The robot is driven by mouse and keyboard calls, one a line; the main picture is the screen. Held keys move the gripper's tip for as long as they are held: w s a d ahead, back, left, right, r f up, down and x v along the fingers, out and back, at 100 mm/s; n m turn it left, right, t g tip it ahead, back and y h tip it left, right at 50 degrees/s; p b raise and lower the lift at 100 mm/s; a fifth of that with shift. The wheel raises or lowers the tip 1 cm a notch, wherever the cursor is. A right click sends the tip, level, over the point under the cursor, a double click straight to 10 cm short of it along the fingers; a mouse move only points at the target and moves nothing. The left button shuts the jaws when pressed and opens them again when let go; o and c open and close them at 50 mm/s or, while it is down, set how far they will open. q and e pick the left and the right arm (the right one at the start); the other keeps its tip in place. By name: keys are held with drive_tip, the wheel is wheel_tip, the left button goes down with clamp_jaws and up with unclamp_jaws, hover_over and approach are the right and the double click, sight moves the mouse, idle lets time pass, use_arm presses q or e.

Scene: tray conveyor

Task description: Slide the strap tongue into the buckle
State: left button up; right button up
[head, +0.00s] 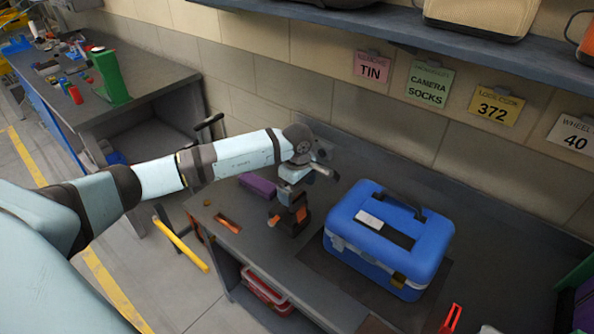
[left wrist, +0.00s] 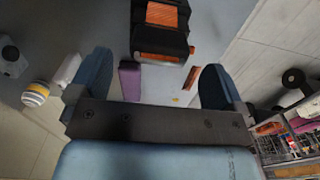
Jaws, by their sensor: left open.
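My left gripper (head: 308,172) hangs over the bench near the wall, above a black and orange piece (head: 291,216). In the left wrist view its two fingers are spread wide, with nothing between them (left wrist: 155,78). The black and orange piece also shows at the top of that view (left wrist: 160,14), beyond the fingertips. A small orange strip (head: 228,224) lies flat on the bench to its left. I cannot tell which of these is the strap tongue or the buckle. My right gripper is not in view.
A blue case (head: 388,240) with a dark handle stands right of the gripper. A purple block (head: 258,185) lies behind the orange strip. A red tool (head: 451,318) is at the front right. A shelf (head: 400,35) runs along the wall above.

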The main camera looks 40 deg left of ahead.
sight(297, 196)
use_arm(q)
drive_tip(key=shift+f, duration=2.15)
drive_tip(key=c, duration=1)
drive_tip(key=shift+r, duration=0.15)
drive_tip(key=shift+r+p, duration=1.4)
drive_tip(key=shift+r, duration=1.05)
drive_tip(key=shift+r+p, duration=0.85)
drive_tip(key=shift+r, duration=1.15)
